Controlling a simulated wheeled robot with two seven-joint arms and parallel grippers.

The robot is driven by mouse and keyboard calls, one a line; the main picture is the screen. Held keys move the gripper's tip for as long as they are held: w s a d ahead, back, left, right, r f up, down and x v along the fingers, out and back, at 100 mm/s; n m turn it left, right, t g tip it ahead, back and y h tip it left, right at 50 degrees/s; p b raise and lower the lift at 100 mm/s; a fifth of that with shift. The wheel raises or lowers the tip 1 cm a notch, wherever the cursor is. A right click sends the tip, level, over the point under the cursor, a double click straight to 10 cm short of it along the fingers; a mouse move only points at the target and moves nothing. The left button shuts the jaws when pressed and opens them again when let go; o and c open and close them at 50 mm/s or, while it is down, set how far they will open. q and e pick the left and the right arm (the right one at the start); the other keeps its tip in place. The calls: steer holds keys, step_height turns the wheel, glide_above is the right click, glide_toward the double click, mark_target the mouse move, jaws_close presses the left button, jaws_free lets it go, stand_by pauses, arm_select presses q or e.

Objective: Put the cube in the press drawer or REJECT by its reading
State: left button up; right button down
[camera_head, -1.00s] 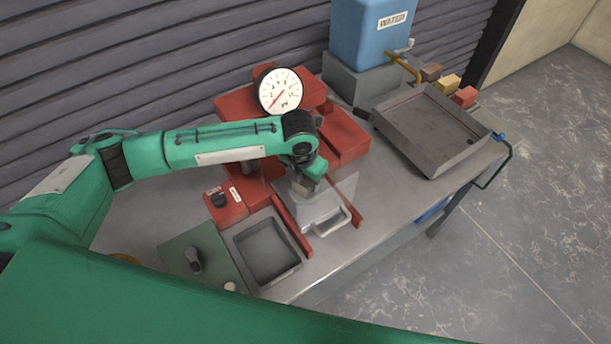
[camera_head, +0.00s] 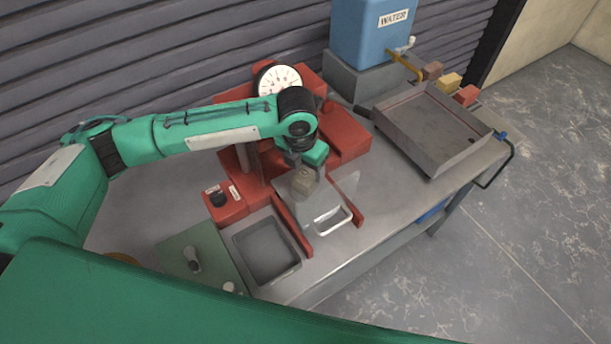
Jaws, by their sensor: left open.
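A small grey-brown cube (camera_head: 304,180) sits on the grey press drawer (camera_head: 318,204), which is pulled out between the red rails and has a handle at its front. My left gripper (camera_head: 305,162) is open just above the cube; its fingers are partly hidden by the wrist. The white gauge (camera_head: 277,79) on the red press (camera_head: 345,140) is partly covered by my arm, and I cannot read its value. An empty grey tray (camera_head: 268,255) lies left of the drawer; I see no REJECT label. My right gripper is not in view.
A red control box with a black knob (camera_head: 217,199) and a green panel with a lever (camera_head: 193,262) stand at left. A large grey tub (camera_head: 428,125), coloured blocks and a blue WATER tank (camera_head: 368,35) are at right. Bare bench lies right of the drawer.

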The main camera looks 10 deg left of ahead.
mark_target(302, 180)
arm_select(q)
step_height(302, 180, up, 7)
steer(key=b, duration=0.1)
steer(key=shift+s+a, duration=0.15)
steer(key=shift+s, duration=0.3)
steer(key=shift+f, duration=0.1)
